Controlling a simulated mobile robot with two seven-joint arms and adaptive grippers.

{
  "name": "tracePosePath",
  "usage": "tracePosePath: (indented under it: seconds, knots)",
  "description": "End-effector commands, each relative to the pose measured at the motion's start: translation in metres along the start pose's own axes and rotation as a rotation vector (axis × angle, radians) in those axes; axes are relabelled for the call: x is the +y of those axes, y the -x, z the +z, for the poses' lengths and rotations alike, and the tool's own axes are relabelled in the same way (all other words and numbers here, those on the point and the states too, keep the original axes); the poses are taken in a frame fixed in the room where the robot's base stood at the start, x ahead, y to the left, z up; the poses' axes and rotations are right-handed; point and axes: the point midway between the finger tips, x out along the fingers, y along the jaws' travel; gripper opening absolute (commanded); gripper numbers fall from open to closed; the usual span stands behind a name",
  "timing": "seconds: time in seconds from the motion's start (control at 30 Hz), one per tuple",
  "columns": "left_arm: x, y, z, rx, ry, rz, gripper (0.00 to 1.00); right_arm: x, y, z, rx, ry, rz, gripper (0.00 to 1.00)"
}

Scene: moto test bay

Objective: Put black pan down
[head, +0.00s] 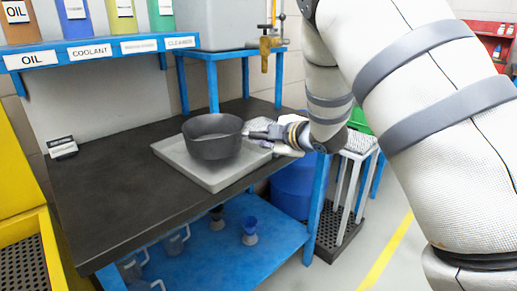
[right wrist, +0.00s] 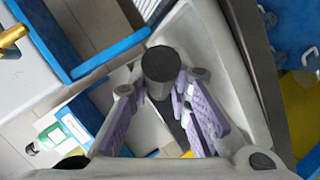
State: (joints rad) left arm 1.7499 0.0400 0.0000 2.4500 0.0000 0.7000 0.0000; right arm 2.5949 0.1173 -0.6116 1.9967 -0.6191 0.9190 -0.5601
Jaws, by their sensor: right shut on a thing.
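The black pan (head: 212,140) is a deep, dark round vessel, held upright over the light grey tray (head: 212,184) on the workbench. Its base is at or very close to the tray surface; I cannot tell whether they touch. My right gripper (head: 257,134) reaches in from the right and is shut on the pan's handle side. In the right wrist view, the purple-padded fingers of my right gripper (right wrist: 173,108) stand either side of a dark round-ended piece, seemingly the handle. The pan's bowl is not clear there. My left gripper is not in view.
The black bench top (head: 105,195) is mostly clear left of the tray. A blue shelf (head: 110,53) with labelled containers hangs behind. A brass tap (head: 265,48) juts out at the back. A blue drum (head: 292,185) stands right of the bench. A yellow bin (head: 30,240) is at the left.

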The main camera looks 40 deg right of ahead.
Motion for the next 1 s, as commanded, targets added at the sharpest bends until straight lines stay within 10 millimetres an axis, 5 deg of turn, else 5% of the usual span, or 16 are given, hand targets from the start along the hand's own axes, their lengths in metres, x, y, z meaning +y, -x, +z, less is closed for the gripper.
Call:
tracePosePath:
  seconds: [0.13, 0.47, 0.5, 0.53, 0.87, 1.0]
  knots:
    - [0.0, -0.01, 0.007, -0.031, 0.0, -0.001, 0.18, -0.028, -0.012, 0.013, -0.005, -0.001, -0.009, 0.0]
    - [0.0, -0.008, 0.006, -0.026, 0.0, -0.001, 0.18, -0.028, -0.011, 0.012, 0.0, 0.0, -0.002, 0.0]
    - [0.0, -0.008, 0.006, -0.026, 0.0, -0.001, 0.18, -0.028, -0.011, 0.012, -0.001, 0.0, -0.003, 0.24]
    - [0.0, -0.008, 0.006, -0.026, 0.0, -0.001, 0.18, -0.028, -0.011, 0.012, -0.001, 0.0, -0.003, 0.26]
    - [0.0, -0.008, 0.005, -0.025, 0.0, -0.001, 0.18, -0.024, -0.01, 0.01, 0.0, 0.0, -0.001, 0.26]
    - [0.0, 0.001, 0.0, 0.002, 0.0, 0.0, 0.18, -0.021, 0.012, 0.01, -0.001, -0.003, 0.002, 0.26]
